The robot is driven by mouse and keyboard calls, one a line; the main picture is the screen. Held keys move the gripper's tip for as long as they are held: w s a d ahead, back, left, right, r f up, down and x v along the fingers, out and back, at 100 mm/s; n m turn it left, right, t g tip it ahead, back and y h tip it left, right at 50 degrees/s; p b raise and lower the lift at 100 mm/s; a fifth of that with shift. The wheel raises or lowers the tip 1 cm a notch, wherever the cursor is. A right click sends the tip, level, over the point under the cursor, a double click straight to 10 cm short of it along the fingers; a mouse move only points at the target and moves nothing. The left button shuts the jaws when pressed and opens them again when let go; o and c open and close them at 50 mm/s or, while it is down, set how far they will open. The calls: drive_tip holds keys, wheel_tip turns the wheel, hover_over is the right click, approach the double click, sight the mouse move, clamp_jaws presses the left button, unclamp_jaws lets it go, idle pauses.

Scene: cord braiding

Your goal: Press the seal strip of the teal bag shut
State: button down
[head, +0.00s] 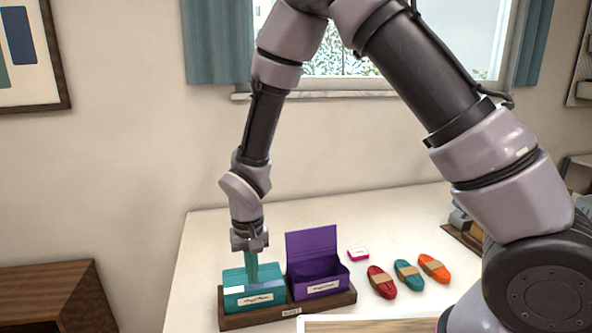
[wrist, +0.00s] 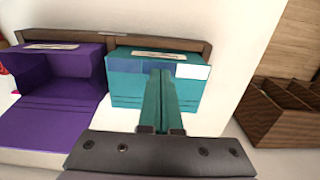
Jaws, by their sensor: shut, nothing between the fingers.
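The teal bag (head: 240,300) stands box-like in the left part of a wooden tray (head: 262,318), with a pale label on its front. It also shows in the wrist view (wrist: 190,95). A band along its label-side edge, seemingly the seal strip (wrist: 128,65), is blue for most of its length and white at the right end in the wrist view. My gripper (head: 253,281) has long teal fingers, shut together and empty, pointing down onto the bag. In the wrist view the fingertips (wrist: 161,71) are at the middle of the blue band; I cannot tell whether they touch. They hide part of the bag.
An open purple box (head: 315,285), lid raised, stands right beside the bag in the same tray. A small pink-and-white item (head: 358,254) and red (head: 381,282), teal (head: 408,274) and orange (head: 434,268) cord bundles lie to the right. The table behind the tray is clear.

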sight(234, 290)
drive_tip(key=shift+s+a, duration=0.2)
drive_tip(key=shift+a, duration=0.55)
drive_tip(key=shift+s+a, duration=0.2)
drive_tip(key=shift+a, duration=0.55)
drive_tip(key=shift+s+a, duration=0.2)
drive_tip(key=shift+a, duration=0.55)
drive_tip(key=shift+f, duration=0.65)
wheel_tip(234, 290, up, 8)
